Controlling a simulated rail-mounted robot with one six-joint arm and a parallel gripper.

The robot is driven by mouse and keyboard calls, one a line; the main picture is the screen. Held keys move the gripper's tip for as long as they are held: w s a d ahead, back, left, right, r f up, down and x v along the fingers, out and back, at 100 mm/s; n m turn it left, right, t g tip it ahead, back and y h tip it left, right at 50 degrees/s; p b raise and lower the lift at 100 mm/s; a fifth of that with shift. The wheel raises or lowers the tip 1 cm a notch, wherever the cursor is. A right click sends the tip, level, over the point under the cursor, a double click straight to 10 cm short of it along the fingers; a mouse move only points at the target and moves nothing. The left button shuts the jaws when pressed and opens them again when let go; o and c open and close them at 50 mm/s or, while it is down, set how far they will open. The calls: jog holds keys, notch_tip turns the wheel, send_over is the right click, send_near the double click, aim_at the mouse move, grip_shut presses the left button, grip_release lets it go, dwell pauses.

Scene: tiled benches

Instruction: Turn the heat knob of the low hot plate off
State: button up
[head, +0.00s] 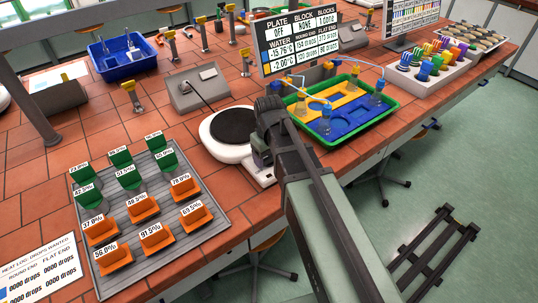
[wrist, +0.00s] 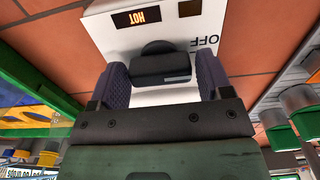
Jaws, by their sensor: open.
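The low hot plate (head: 218,151) is white with a round black top and stands on the tiled bench, left of my arm. The black heat knob (wrist: 160,67) lies between the two purple-grey fingers of my gripper (wrist: 161,75). The fingers are apart, one on each side of the knob; contact cannot be told. In the head view my arm partly hides the panel and the knob.
A screen (head: 299,37) behind reads PLATE OFF. A green-rimmed tray (head: 331,143) with blue and yellow compartments stands right of my arm. A grey rack (head: 195,235) of green and orange blocks lies at the left front. A grey box (head: 197,88) stands behind the plate.

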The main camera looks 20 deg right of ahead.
aim_at(269, 156)
notch_tip(269, 156, up, 11)
jog(key=p, duration=1)
jog(key=shift+f, duration=0.2)
jog(key=s+f+m+b, duration=0.3)
jog(key=s+m, duration=0.1)
jog(key=s, duration=0.7)
jog(key=shift+f, duration=0.3)
jog(key=shift+d, duration=0.1)
